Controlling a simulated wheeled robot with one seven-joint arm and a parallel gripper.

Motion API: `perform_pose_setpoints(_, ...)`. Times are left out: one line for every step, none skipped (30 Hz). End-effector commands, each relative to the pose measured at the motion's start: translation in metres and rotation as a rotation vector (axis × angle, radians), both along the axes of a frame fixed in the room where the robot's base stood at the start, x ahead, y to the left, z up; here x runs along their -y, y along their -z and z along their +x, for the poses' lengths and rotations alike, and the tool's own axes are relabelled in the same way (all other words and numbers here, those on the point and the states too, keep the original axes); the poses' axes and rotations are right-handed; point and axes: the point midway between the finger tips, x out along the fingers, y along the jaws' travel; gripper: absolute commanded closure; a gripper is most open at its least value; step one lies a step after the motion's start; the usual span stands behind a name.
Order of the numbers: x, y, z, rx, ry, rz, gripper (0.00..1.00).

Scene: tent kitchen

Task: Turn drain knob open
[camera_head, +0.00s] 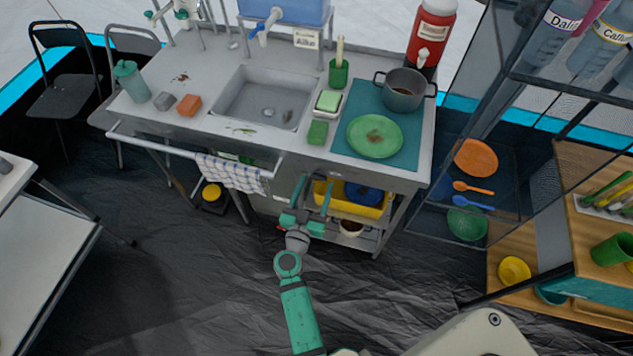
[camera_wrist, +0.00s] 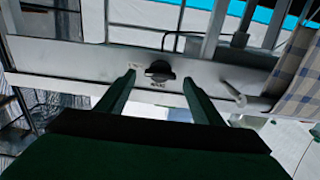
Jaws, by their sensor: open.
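The drain knob (camera_wrist: 159,71), small and dark, is on the metal front panel (camera_wrist: 85,54) of the sink unit in the wrist view. A small printed label sits beside it. I cannot make out the knob in the head view. My gripper (camera_head: 316,181) is open in front of the unit, below the counter edge. In the wrist view its two green fingers (camera_wrist: 159,79) stand apart, one on each side of the knob. I cannot tell whether their tips reach around it or stop short. The sink (camera_head: 246,94) is above, with small scraps in it.
A checked towel (camera_head: 232,173) hangs on the rail left of my gripper; it also shows in the wrist view (camera_wrist: 300,75). A yellow bin (camera_head: 345,208) stands on the shelf to the right. A green plate (camera_head: 374,137) and pot (camera_head: 403,92) stand on the counter.

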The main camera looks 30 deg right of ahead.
Motion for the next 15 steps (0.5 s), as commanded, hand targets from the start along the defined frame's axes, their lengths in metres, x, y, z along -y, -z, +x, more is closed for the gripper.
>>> perform_pose_setpoints(0.005, -0.0004, 0.0043, 0.001, 0.002, -0.001, 0.39)
perform_pose_setpoints(0.0069, -0.0003, 0.0061, 0.001, 0.002, -0.001, 0.39)
perform_pose_setpoints(0.009, -0.0002, 0.0082, 0.001, 0.002, -0.001, 0.39)
perform_pose_setpoints(0.0104, -0.0003, 0.0097, 0.001, 0.002, -0.001, 0.39)
perform_pose_setpoints(0.0115, -0.0002, 0.0109, 0.001, 0.001, -0.001, 0.39)
perform_pose_setpoints(0.0125, -0.0002, 0.0122, -0.001, 0.001, -0.001, 0.39)
perform_pose_setpoints(0.0132, -0.0001, 0.0129, -0.001, 0.0, -0.001, 0.39)
perform_pose_setpoints(0.0136, 0.0, 0.0133, 0.0, 0.0, 0.0, 0.39)
perform_pose_setpoints(0.0139, 0.0001, 0.0137, -0.001, 0.0, -0.001, 0.39)
perform_pose_setpoints(0.0139, 0.0001, 0.0138, 0.0, 0.0, 0.0, 0.39)
perform_pose_setpoints(0.0141, 0.0001, 0.0138, -0.001, 0.0, -0.001, 0.39)
perform_pose_setpoints(0.0139, 0.0001, 0.0138, 0.0, 0.0, 0.0, 0.39)
perform_pose_setpoints(0.014, 0.0002, 0.0137, 0.0, 0.0, 0.0, 0.39)
perform_pose_setpoints(0.0139, 0.0001, 0.0136, 0.0, 0.0, 0.0, 0.39)
perform_pose_setpoints(0.0139, 0.0001, 0.0136, 0.0, 0.0, 0.0, 0.39)
